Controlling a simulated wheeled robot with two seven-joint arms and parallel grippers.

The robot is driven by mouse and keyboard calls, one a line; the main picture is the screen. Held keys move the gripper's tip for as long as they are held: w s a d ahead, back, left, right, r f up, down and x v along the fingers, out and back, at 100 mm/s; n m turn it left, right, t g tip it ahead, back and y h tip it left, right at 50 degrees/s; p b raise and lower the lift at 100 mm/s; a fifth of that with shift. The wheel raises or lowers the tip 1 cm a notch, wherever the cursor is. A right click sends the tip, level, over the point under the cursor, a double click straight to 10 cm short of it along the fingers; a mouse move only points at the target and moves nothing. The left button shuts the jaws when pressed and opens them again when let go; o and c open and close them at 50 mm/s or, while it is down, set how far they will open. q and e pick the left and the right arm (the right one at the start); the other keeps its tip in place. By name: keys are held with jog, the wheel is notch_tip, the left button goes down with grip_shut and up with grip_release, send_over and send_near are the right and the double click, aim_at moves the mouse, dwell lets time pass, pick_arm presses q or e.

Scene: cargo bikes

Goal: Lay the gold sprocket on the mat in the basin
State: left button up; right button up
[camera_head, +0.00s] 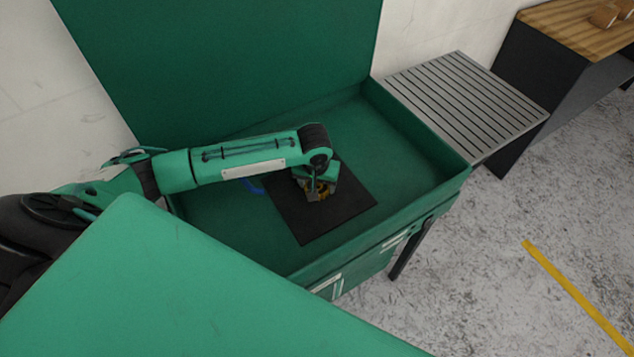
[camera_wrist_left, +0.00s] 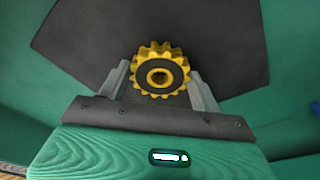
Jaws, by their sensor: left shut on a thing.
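The gold sprocket (camera_wrist_left: 160,76) is a toothed ring with a dark face and a hole in its middle. It sits between the two fingers of my left gripper (camera_wrist_left: 160,84), which is shut on it. In the head view the left gripper (camera_head: 318,192) points down over the black mat (camera_head: 310,222), and only a bit of the sprocket (camera_head: 322,189) shows. The mat also lies behind the sprocket in the left wrist view (camera_wrist_left: 225,40). The mat lies on the floor of the green basin (camera_head: 400,130). I cannot tell whether the sprocket touches the mat. My right gripper is not in view.
A blue thing (camera_head: 252,186) lies in the basin left of the mat, partly hidden by my left arm. The basin has raised walls and a tall green lid behind. A slatted grey table (camera_head: 465,100) stands to the right. Basin floor right of the mat is clear.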

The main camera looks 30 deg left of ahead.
pick_arm(q)
jog(key=o, duration=1.3)
jog(key=shift+f, duration=0.1)
jog(key=shift+c, duration=0.2)
notch_tip(320, 180, up, 12)
jog(key=s, duration=0.1)
jog(key=shift+s+d+b, duration=0.25)
jog(key=shift+s+b, duration=0.1)
jog(key=shift+b, duration=0.1)
jog(key=shift+s, duration=0.1)
